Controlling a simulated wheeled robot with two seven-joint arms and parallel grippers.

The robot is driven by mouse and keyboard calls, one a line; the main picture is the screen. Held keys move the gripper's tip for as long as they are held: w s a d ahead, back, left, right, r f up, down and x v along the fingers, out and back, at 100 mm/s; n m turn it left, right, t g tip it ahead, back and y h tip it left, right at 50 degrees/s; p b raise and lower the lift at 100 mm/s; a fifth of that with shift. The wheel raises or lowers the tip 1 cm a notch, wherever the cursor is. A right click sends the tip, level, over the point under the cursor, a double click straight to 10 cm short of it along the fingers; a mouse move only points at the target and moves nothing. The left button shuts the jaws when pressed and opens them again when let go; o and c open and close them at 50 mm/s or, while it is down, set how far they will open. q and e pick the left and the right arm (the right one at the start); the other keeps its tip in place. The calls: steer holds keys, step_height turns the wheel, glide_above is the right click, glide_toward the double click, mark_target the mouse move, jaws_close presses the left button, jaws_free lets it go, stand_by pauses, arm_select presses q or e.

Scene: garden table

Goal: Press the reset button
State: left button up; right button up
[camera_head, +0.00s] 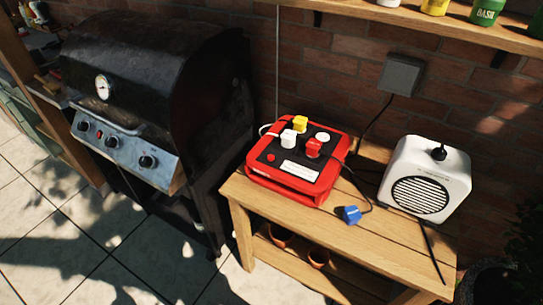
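A red box with a black top panel (264,178) sits on the wooden table. On its panel are a small round red button (271,157), a red block-like piece (313,147), a white block-like piece (288,138), a yellow piece (300,123) and a round white piece (322,136). A white label (300,170) lies near its front edge, its print too small to read. I cannot tell which part is marked reset. Neither of my grippers is in view.
A white speaker-like unit (455,174) stands at the table's right. A blue plug-like piece (351,215) lies between it and the box. A black grill (150,65) stands left. A shelf (400,19) overhangs the back. The table's front strip (310,222) is mostly clear.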

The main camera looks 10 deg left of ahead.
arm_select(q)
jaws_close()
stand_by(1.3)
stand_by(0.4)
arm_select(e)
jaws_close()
